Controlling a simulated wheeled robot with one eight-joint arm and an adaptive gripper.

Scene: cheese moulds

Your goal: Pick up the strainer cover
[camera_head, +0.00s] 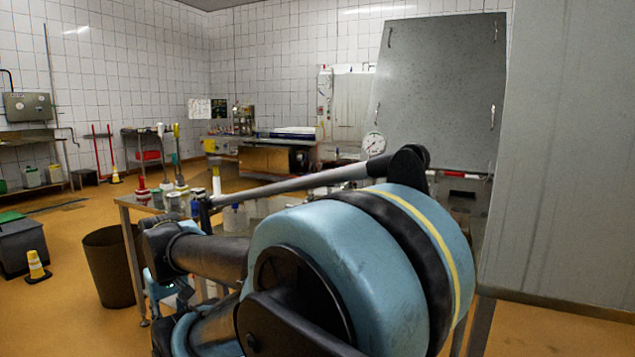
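I cannot single out the strainer cover with certainty. A large flat grey panel (440,95) with small handles near its edges stands tilted at the back right; I cannot tell whether it is the cover. A metal table (128,203) stands at the centre left, with several bottles and jars on it, among them a red-topped one (141,190) and a white one (216,182). My blue and black arm fills the lower middle and hides much of this table. I cannot make out my gripper's fingers.
A brown bin (108,265) stands left of the table. A tall grey surface (565,150) blocks the right side. The orange floor (60,315) at the lower left is clear.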

